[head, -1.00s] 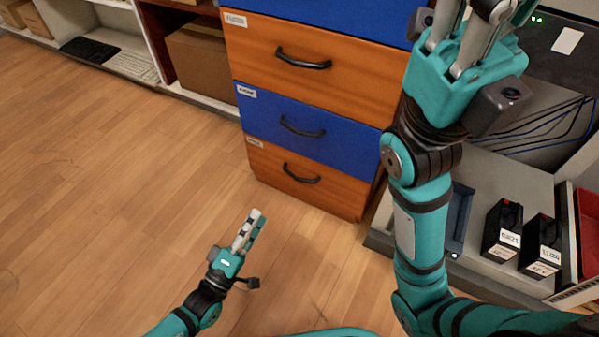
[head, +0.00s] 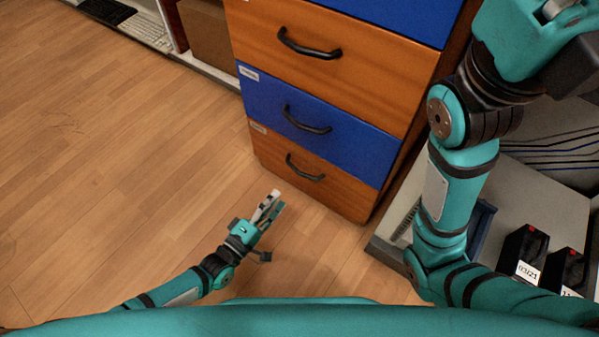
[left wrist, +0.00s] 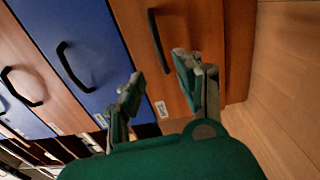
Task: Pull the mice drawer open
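A drawer cabinet stands ahead with every visible drawer shut. Its labels are too blurred to read, so I cannot tell which drawer is for mice. The lowest orange drawer (head: 333,190) has a black handle (head: 305,168), which also shows in the left wrist view (left wrist: 157,40). Above it are a blue drawer (head: 350,143) and another orange drawer (head: 375,65). My left gripper (head: 270,205) is low over the floor, in front of the lowest drawer. In the left wrist view its fingers (left wrist: 160,76) are apart and empty, short of that handle. My right gripper (head: 548,22) is cut off at the top right.
Right of the cabinet, a grey shelf (head: 525,205) holds black boxes (head: 522,252) and blue cables. A low shelf with a cardboard box (head: 208,38) and keyboards is at the back left. Wooden floor (head: 120,170) is clear to the left.

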